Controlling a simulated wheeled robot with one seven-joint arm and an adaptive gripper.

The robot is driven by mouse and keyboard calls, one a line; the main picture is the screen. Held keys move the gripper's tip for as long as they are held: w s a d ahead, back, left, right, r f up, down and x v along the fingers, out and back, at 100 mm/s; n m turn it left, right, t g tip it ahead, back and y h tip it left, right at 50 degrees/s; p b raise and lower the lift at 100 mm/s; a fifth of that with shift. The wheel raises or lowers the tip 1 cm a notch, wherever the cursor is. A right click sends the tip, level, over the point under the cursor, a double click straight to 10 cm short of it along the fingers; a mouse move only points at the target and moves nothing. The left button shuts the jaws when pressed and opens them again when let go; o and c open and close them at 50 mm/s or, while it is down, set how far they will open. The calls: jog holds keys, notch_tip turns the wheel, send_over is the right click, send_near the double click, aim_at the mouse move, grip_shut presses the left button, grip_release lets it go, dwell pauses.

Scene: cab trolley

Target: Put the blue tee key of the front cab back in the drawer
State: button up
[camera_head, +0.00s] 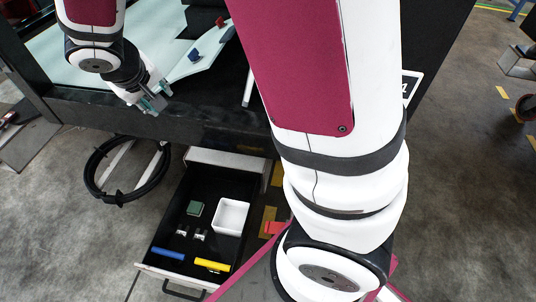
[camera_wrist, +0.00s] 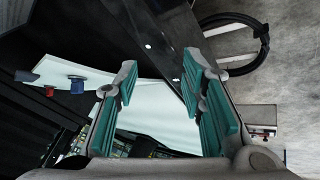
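A small blue piece (camera_head: 194,54), which looks like the blue tee key, stands on the pale panel of the cab desk (camera_head: 150,30). It also shows at the left of the wrist view (camera_wrist: 77,85). My gripper (camera_head: 157,98) is over the dark front edge of the desk, to the left of and nearer than the blue piece. In the wrist view its teal fingers (camera_wrist: 162,80) are spread wide with nothing between them. The drawer (camera_head: 165,215) is pulled out below the desk. The key's lower part is too small to make out.
A red piece (camera_head: 220,22) stands beyond the blue one. The drawer holds a blue bar (camera_head: 168,253), a yellow bar (camera_head: 212,265), a white box (camera_head: 231,217), a green block (camera_head: 195,208) and small metallic pieces. A black cable coil (camera_head: 105,172) hangs left of the drawer.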

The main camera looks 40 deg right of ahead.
jog(key=s+d+r+m+g, duration=0.1)
jog(key=s+d+r+g, duration=0.15)
jog(key=s+r, duration=0.45)
jog(key=s+d+r+m+g, duration=0.15)
jog(key=s+d, duration=0.25)
jog(key=s, duration=0.8)
jog(key=s+a+n+y, duration=0.1)
jog(key=s+a+y, duration=0.1)
jog(key=s, duration=0.7)
jog(key=s+a+r+n+g+y, duration=0.1)
jog(key=s+a, duration=0.2)
jog(key=s, duration=0.5)
jog(key=shift+s+r+y, duration=0.15)
jog(key=shift+s+y, duration=0.2)
jog(key=shift+y, duration=0.05)
jog(key=shift+d, duration=0.1)
